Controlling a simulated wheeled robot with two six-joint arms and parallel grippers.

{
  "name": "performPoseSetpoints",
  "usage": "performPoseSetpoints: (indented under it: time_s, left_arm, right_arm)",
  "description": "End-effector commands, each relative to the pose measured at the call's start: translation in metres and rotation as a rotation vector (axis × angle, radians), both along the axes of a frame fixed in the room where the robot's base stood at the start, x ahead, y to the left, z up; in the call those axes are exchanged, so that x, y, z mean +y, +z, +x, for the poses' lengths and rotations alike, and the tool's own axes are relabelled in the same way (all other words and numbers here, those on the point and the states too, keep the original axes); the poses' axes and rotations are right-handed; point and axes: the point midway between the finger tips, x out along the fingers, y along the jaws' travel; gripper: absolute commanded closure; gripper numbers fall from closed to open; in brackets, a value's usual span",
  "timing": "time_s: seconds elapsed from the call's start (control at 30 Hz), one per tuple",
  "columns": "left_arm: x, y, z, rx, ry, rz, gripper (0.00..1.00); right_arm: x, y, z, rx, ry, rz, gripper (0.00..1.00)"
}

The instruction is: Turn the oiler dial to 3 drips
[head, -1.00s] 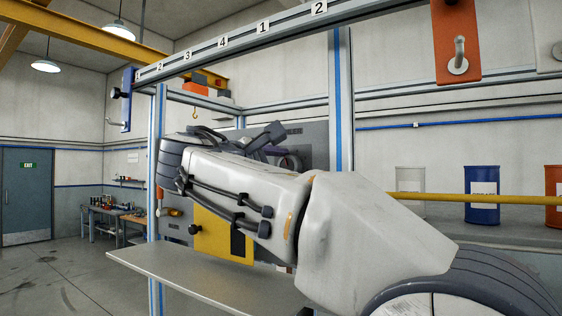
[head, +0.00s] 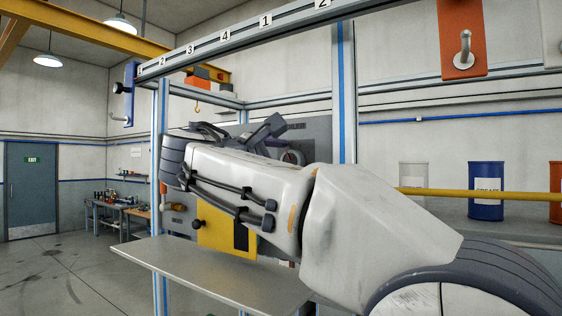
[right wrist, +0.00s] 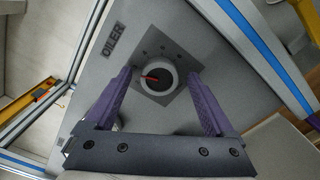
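The oiler dial (right wrist: 157,78) is a round knob with a light rim, a dark face and a red pointer, set on a grey square plate under the OILER label (right wrist: 114,39). Its pointer aims left in the right wrist view. Small marks ring the dial, too small to read. In the head view the dial (head: 292,157) shows partly behind my right arm. My right gripper (right wrist: 157,76) is open, with its purple fingers on either side of the dial in the picture; contact cannot be told. My left gripper is not in view.
A grey shelf (head: 215,272) juts out below the panel. A yellow plate (head: 215,228) is below the dial. Frame posts (head: 344,95) and a numbered top beam stand around it.

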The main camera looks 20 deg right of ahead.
Motion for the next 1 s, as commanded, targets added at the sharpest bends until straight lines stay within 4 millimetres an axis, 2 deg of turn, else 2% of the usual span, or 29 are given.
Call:
performPoseSetpoints:
  time_s: [0.17,0.27,0.5,0.7,1.0]
  left_arm:
    - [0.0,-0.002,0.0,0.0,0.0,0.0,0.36]
    - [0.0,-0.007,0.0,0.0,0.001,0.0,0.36]
    - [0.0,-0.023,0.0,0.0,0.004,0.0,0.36]
    - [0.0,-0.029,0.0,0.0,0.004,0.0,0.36]
    - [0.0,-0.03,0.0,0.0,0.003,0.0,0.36]
  right_arm:
    - [0.003,0.0,-0.002,-0.001,0.001,0.0,0.11]
    - [0.012,-0.002,-0.008,-0.001,0.004,0.0,0.11]
    - [0.05,-0.003,-0.037,-0.002,0.007,0.001,0.11]
    - [0.074,-0.001,-0.057,-0.001,0.004,0.0,0.11]
    - [0.083,0.0,-0.065,0.0,0.0,0.0,0.11]
